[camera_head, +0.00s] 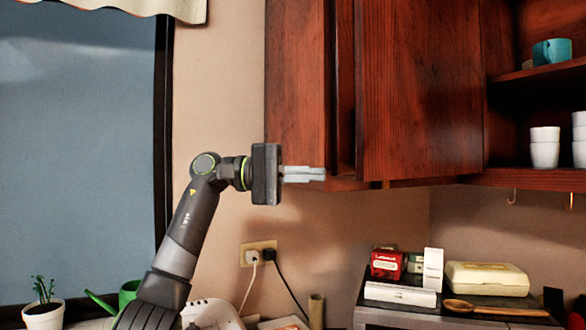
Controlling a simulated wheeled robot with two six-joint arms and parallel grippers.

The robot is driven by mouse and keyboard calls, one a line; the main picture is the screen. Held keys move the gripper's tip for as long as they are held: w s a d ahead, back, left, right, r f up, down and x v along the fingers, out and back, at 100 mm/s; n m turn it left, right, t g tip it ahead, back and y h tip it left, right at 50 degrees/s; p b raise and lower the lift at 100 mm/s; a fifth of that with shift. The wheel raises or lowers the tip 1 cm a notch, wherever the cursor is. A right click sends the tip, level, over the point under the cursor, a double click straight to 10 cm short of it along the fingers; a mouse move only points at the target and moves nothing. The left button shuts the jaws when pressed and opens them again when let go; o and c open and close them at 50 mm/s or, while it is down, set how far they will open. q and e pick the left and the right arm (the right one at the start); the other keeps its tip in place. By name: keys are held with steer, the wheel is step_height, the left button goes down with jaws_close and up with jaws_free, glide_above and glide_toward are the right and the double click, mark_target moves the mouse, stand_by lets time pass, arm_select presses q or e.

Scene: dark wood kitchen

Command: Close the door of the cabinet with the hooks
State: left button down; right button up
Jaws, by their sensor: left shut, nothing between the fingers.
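The dark red-brown wall cabinet (297,75) fills the upper right, with small hooks (512,196) under its right part. A wooden door panel (418,90) stands out from the cabinet front, with a dark gap along its left edge. To its right the cabinet is open and its shelves show. My left gripper (318,174) is shut and empty, level, pointing right at the cabinet's lower edge, left of the panel's bottom corner. I cannot tell whether its fingertips touch the wood. My right gripper is not in view.
A teal mug (552,51) and white cups (545,147) stand on the open shelves. Below, a microwave-like appliance (400,318) bears boxes (387,263), a yellowish case (487,278) and a wooden spoon (490,308). Plugs fill a wall outlet (258,253). A potted plant (43,314) stands lower left.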

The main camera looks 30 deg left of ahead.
arm_select(q)
steer(key=d+p, duration=0.2)
steer(key=d, duration=0.5)
steer(key=shift+s+d+p, duration=0.3)
steer(key=shift+d+p, duration=0.05)
steer(key=shift+f, duration=0.1)
